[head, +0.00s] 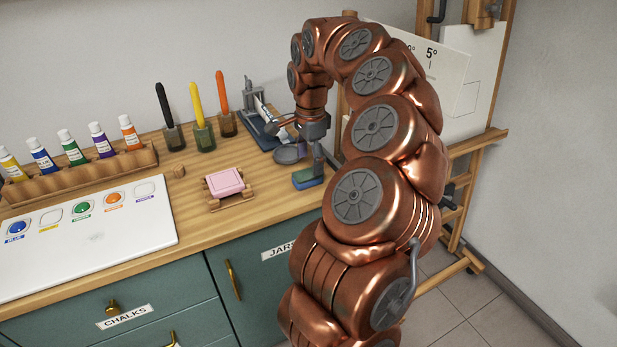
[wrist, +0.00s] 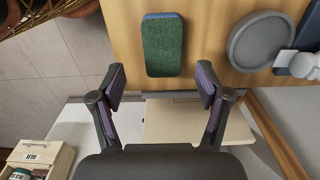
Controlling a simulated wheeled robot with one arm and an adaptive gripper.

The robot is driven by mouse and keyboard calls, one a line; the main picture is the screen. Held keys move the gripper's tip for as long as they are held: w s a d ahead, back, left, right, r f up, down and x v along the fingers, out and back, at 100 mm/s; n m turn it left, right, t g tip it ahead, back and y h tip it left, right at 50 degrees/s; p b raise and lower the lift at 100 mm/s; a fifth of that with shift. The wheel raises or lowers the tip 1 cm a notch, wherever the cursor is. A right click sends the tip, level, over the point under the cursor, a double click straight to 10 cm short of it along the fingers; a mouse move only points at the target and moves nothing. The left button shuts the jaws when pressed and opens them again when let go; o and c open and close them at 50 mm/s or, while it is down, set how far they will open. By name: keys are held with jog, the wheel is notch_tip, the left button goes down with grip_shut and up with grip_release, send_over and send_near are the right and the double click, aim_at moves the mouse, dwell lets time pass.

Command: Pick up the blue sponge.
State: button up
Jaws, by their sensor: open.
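The blue sponge (head: 308,180) lies on the wooden counter near its right end in the head view, with a green upper face and a blue side. In the wrist view the sponge (wrist: 163,46) shows its green face, with a thin blue edge at the top. My gripper (head: 314,152) is above and close to the sponge in the head view. In the wrist view my gripper (wrist: 161,82) is open, its fingers apart and empty, with the sponge between and beyond the fingertips. I cannot tell the exact height between fingers and sponge.
A grey round dish (head: 288,154) stands just left of my gripper. A pink block on a wooden rack (head: 225,183) lies further left. Cups with black, yellow and orange sticks (head: 203,137) stand behind. The counter (head: 270,205) is bare in front of the sponge; its right edge is near.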

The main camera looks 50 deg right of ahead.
aim_at(309, 173)
notch_tip(309, 173, down, 5)
jog(key=shift+w+r+p, duration=0.1)
jog(key=shift+w+p, duration=0.05)
jog(key=shift+p, duration=0.35)
jog(key=c, duration=0.8)
jog(key=shift+r+b, duration=0.5)
jog(key=shift+r, duration=1.25)
jog(key=s+a+b, duration=0.1)
jog(key=a, duration=0.4)
jog(key=s+a+r+b, duration=0.1)
jog(key=s+a, duration=0.1)
jog(key=a, duration=0.3)
jog(key=s+a+b, duration=0.1)
jog(key=a, duration=0.4)
jog(key=shift+s+a+r, duration=0.15)
jog(key=shift+s+r, duration=0.1)
jog(key=shift+s, duration=0.05)
